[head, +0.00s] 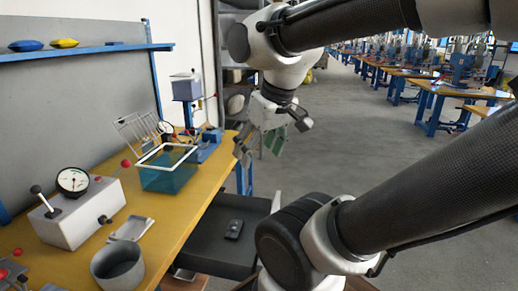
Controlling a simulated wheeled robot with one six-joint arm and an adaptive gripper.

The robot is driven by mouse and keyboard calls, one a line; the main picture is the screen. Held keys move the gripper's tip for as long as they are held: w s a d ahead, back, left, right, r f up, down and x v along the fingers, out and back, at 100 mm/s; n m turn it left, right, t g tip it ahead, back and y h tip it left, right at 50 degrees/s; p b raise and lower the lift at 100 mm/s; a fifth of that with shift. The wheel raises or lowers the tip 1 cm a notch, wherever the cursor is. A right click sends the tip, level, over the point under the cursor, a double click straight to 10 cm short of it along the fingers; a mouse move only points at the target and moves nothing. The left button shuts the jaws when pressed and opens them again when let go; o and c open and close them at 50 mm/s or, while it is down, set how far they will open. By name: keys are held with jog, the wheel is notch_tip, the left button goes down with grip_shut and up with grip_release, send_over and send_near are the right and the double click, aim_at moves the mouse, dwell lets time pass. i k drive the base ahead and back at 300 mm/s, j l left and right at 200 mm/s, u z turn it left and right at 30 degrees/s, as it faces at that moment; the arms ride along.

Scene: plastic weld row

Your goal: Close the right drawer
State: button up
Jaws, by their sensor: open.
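A dark grey drawer (205,249) stands pulled out from under the right side of the yellow-topped workbench (193,212). A small dark object (234,229) lies inside it. My own arm hides the drawer's right part, and I cannot make out a handle. My gripper (271,137) is open, with its fingers spread. It is above and beyond the drawer, near the bench's far right corner, and apart from the drawer. A green flat piece shows between the fingers; I cannot tell whether it belongs to the gripper.
On the bench are a teal bin (168,180) with a white rim, a gauge box (82,212), a grey cup (117,266) and a small tray (130,229). A blue shelf (85,52) is above. Grey floor (335,125) is open to the right.

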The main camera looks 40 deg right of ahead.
aim_at(206, 251)
jog(key=l+z, duration=0.1)
jog(key=z, duration=0.25)
jog(key=l+z, duration=0.15)
jog(key=z, duration=0.25)
jog(key=k+j+u, duration=0.15)
jog(key=k+j, duration=0.2)
jog(key=j, duration=0.15)
